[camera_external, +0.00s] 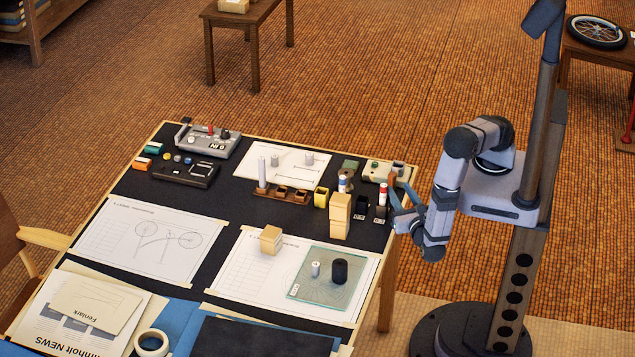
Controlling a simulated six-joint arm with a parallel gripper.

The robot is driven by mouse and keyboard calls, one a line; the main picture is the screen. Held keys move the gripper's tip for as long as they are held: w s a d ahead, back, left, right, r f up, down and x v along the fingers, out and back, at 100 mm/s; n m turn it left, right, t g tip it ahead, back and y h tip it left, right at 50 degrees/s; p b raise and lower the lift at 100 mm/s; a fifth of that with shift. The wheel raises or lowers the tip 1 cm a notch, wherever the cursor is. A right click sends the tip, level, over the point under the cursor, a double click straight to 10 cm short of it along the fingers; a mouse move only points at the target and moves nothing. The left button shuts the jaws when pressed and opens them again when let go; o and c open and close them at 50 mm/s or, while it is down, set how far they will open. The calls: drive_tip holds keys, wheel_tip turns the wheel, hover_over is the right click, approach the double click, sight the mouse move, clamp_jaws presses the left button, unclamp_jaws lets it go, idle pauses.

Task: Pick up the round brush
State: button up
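A short dark cylinder (339,271) stands upright on a greenish clear plate (312,290) at the right front of the table. It may be the round brush, but its bristles are too small to make out. A small white cylinder (315,269) stands to its left on the same plate. My gripper (404,194) is at the right edge of the table, above and to the right of the plate, well apart from the dark cylinder. Its blue-grey fingers look spread, with nothing visible held between them.
Another wooden block (271,240) sits left of the plate. Grey devices (208,139) are at the back left. The bicycle drawing (150,240) is clear.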

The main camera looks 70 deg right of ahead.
sight(394, 180)
drive_tip(key=shift+r+p+x, duration=0.15)
drive_tip(key=shift+p+x, duration=0.4)
drive_tip(key=shift+x, duration=0.9)
drive_tip(key=shift+r+p+x, duration=0.1)
drive_tip(key=shift+p+x, duration=0.4)
drive_tip(key=shift+x, duration=1.75)
drive_tip(key=shift+f, duration=0.1)
clamp_jaws()
